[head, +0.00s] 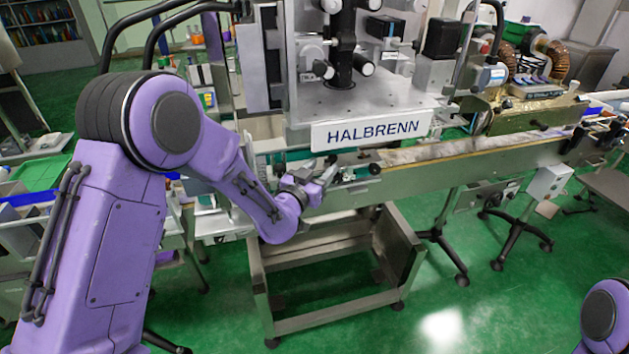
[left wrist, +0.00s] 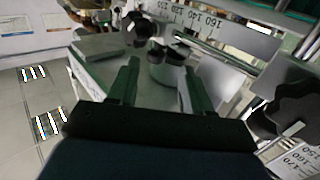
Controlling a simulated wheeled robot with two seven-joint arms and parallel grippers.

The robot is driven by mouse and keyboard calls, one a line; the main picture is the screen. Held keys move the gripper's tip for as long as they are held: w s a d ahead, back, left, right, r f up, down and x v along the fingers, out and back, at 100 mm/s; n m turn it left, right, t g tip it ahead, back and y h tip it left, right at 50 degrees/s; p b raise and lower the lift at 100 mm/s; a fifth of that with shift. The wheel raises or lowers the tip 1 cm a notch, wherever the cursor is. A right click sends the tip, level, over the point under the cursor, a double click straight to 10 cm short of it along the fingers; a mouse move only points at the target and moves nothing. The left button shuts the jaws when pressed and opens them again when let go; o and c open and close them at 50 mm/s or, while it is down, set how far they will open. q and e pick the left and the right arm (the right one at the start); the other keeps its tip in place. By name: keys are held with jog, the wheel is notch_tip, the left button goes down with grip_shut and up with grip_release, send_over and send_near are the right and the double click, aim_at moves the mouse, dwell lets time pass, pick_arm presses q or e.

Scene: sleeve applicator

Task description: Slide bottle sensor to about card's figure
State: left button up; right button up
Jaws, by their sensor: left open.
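My left gripper (head: 322,180) is at the front edge of the conveyor, below the HALBRENN sign; in the left wrist view its two fingers (left wrist: 156,88) are apart. A small part with dark round tops (left wrist: 168,55) shows beyond and between the fingertips; I cannot tell whether this is the bottle sensor, and no contact is visible. My right gripper is out of view; only a purple part of that arm shows.
The conveyor (head: 440,160) runs right from the machine with the HALBRENN sign (head: 370,132). Black knobs (left wrist: 285,108) stand close at the right in the left wrist view, near a second scale (left wrist: 297,160).

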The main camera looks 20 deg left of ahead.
pick_arm(q)
jog(key=s, duration=0.4)
jog(key=shift+s+a+b, duration=0.3)
jog(key=shift+s+b, duration=0.1)
jog(key=shift+c, duration=0.2)
